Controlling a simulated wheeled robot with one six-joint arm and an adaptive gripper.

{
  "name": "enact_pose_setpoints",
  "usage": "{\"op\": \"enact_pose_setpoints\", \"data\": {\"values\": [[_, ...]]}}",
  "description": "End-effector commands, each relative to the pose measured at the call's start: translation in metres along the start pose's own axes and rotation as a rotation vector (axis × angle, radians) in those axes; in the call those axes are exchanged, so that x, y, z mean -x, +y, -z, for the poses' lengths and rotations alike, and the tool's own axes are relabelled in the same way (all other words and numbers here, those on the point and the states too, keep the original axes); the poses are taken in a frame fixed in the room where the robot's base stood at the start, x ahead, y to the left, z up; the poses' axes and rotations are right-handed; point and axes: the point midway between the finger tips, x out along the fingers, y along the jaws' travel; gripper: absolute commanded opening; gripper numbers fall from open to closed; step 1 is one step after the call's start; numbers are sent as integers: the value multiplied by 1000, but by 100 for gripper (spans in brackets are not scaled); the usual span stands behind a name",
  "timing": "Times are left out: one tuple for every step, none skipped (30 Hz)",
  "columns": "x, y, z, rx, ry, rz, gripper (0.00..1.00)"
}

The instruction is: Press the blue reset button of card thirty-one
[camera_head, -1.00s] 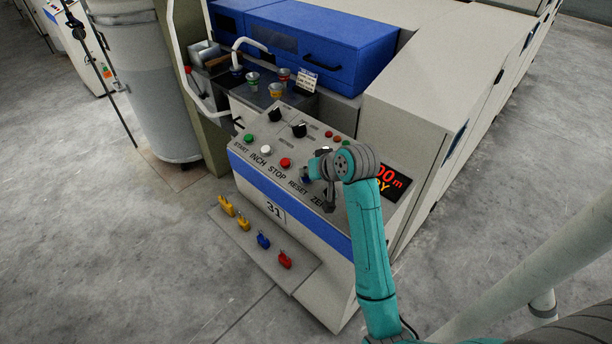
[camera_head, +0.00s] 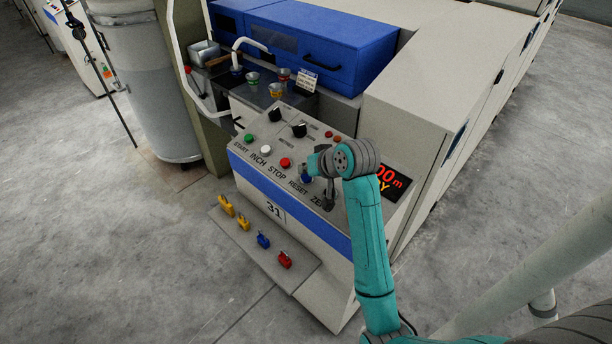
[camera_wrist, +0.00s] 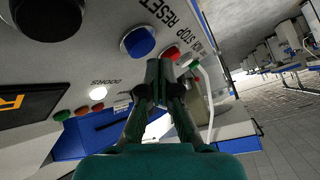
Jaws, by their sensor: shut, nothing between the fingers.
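The control panel of the card (camera_head: 262,185) carries a plate (camera_head: 274,211) reading 31. The blue RESET button (camera_head: 306,177) sits on it, right of the red STOP button (camera_head: 286,162). In the wrist view the blue button (camera_wrist: 138,42) shows clearly, beside its RESET label. My gripper (camera_head: 330,203) is over the panel's right part, just right of the blue button in the head view. In the wrist view my gripper (camera_wrist: 159,66) is shut and empty, its tips close to the blue button but not over its face. The gap to the panel is hard to judge.
A green button (camera_head: 249,139) and a white button (camera_head: 266,150) lie further left. A red-lit display (camera_head: 393,184) is right of my arm. A black knob (camera_wrist: 47,14) shows in the wrist view. Coloured padlocks (camera_head: 263,241) hang on the lower ledge. Floor in front is clear.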

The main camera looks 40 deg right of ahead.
Motion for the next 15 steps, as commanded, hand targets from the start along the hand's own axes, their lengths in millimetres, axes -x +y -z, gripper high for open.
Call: {"op": "enact_pose_setpoints", "data": {"values": [[0,0,0,0,0,0,0],[0,0,0,0,0,0,0],[0,0,0,0,-1,0,0],[0,0,0,0,-1,0,0],[0,0,0,0,-1,0,0],[0,0,0,0,-1,0,0],[0,0,0,0,-1,0,0],[0,0,0,0,-1,0,0],[1,-1,1,0,0,0,0],[2,-1,1,0,0,0,0],[3,-2,2,1,0,0,0],[5,-4,4,1,0,1,0],[6,-5,5,1,0,1,0],[8,-6,6,1,1,1,0],[11,-8,8,2,1,1,0]]}}
